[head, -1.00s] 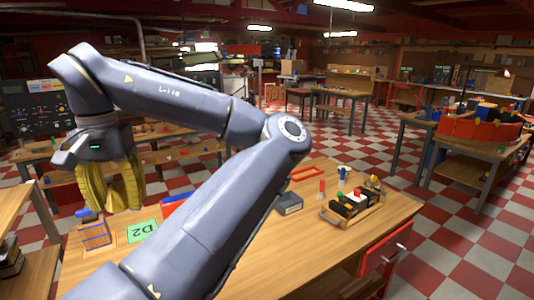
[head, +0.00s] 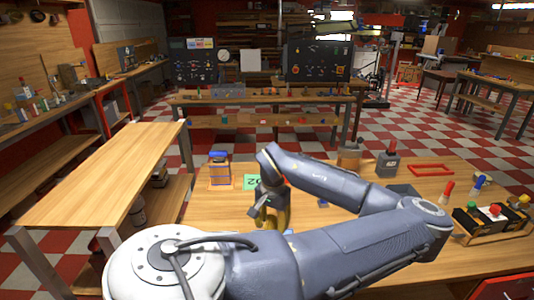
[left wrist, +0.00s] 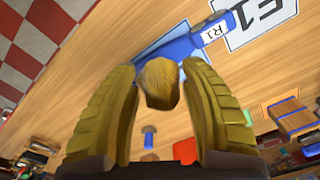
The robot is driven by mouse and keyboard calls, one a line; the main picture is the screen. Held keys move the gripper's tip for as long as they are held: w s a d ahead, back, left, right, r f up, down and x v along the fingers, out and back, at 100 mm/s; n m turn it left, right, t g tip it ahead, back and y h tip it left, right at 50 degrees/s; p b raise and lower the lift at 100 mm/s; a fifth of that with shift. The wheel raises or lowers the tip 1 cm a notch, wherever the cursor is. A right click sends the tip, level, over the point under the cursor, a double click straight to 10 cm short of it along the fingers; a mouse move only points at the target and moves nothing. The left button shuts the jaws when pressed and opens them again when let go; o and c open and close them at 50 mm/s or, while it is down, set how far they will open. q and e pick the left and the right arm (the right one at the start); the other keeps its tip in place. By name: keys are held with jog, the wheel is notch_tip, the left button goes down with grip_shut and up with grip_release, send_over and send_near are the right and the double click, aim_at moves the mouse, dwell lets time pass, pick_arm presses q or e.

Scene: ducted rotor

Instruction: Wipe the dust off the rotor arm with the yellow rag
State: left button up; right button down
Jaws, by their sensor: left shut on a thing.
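My left gripper (head: 268,222) is low over the front middle of the workbench in the head view, partly hidden by my own arm. In the left wrist view its ribbed yellow fingers (left wrist: 158,95) are closed on the bunched yellow rag (left wrist: 159,82), which sticks out between the tips. Just beyond the rag lies a blue part labelled R1 (left wrist: 213,32), seemingly the rotor arm. The rag overlaps its near end in the picture; I cannot tell whether they touch. No dust can be made out. My right gripper is not in view.
A green D2 card (head: 251,182) lies behind the gripper, with a blue-topped rack (head: 219,172) to its left. A grey box with a red knob (head: 388,162), a red frame (head: 430,169) and a wooden caddy (head: 490,222) stand to the right. A white E1 card (left wrist: 262,18) lies beside the blue part.

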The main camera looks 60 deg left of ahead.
pick_arm(q)
jog(key=shift+n, duration=0.4)
jog(key=w+f, duration=0.1)
jog(key=f, duration=0.1)
jog(key=w+a+f, duration=0.1)
jog(key=f, duration=0.1)
jog(key=w+a+f, duration=0.1)
jog(key=f, duration=0.1)
jog(key=shift+w+a+f, duration=0.15)
jog(key=shift+w, duration=0.25)
jog(key=shift+w+a, duration=0.3)
jog(key=shift+a, duration=0.35)
jog(key=shift+s+f, duration=0.1)
jog(key=shift+f, duration=2.85)
jog(key=shift+f, duration=1)
jog(key=shift+w+d, duration=0.45)
jog(key=shift+w, duration=0.4)
jog(key=shift+w+d, duration=0.45)
jog(key=shift+w, duration=0.4)
jog(key=shift+w+d+f, duration=0.15)
jog(key=shift+w+d, duration=0.3)
jog(key=shift+w, duration=0.4)
jog(key=shift+w+d+f, duration=0.1)
jog(key=shift+w+d, duration=0.3)
jog(key=shift+w, duration=0.4)
jog(key=shift+s, duration=0.15)
